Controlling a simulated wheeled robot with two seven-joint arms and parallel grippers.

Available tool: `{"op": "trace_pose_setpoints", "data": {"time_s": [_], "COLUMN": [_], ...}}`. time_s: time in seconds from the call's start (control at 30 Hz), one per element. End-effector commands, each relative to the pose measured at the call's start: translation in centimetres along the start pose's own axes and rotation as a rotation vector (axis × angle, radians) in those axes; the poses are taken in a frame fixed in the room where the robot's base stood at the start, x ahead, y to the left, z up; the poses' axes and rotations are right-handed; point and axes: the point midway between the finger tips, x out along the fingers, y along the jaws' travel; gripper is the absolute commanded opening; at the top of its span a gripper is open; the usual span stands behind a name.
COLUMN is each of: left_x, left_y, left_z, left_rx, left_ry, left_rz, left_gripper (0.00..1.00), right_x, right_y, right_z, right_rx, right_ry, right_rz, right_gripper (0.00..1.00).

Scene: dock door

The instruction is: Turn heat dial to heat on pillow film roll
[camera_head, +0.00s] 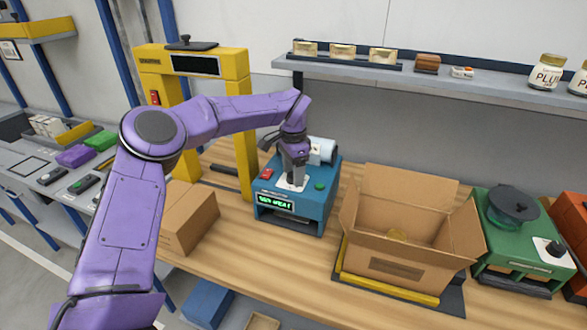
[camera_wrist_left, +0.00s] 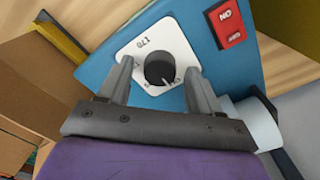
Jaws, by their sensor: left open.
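The pillow film machine is a blue box (camera_head: 320,205) on the wooden bench, with a green-lit display (camera_head: 275,202) on its front and a white film roll (camera_head: 322,150) at its back. Its black heat dial (camera_wrist_left: 160,70) sits on a white plate (camera_wrist_left: 150,45) in the left wrist view. My left gripper (camera_head: 294,180) points down over the plate and hides the dial in the head view. In the left wrist view its two fingers (camera_wrist_left: 157,80) stand apart on either side of the dial; I cannot tell whether they touch it. My right gripper is not in view.
A red switch (camera_wrist_left: 230,24) and a green button (camera_head: 320,186) are on the machine's top. A yellow frame (camera_head: 243,130) and a closed carton (camera_head: 188,215) stand to the left. An open carton (camera_head: 400,268) and a green machine (camera_head: 520,240) stand to the right. A shelf (camera_head: 430,82) runs behind.

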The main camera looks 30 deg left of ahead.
Motion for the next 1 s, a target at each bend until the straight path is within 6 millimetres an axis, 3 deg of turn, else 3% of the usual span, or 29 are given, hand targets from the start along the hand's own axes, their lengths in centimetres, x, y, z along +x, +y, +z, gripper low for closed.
{"op": "trace_pose_setpoints", "data": {"time_s": [0.13, 0.3, 0.67, 1.0], "left_x": [0.0, 0.0, 0.1, 0.3], "left_y": [0.0, 0.0, 0.0, 0.0], "left_z": [0.0, 0.0, -0.1, -0.1], "left_rx": [0.000, 0.001, 0.043, 0.270], "left_ry": [0.000, 0.000, 0.001, 0.001], "left_rz": [0.000, -0.001, -0.001, 0.000], "left_gripper": [0.64, 0.09, 0.08, 0.08], "right_x": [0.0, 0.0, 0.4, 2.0], "right_y": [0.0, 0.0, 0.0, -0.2], "right_z": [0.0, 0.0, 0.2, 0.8], "right_rx": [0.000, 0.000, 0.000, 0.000], "right_ry": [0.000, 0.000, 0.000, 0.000], "right_rz": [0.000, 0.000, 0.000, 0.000], "right_gripper": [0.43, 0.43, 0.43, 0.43]}}
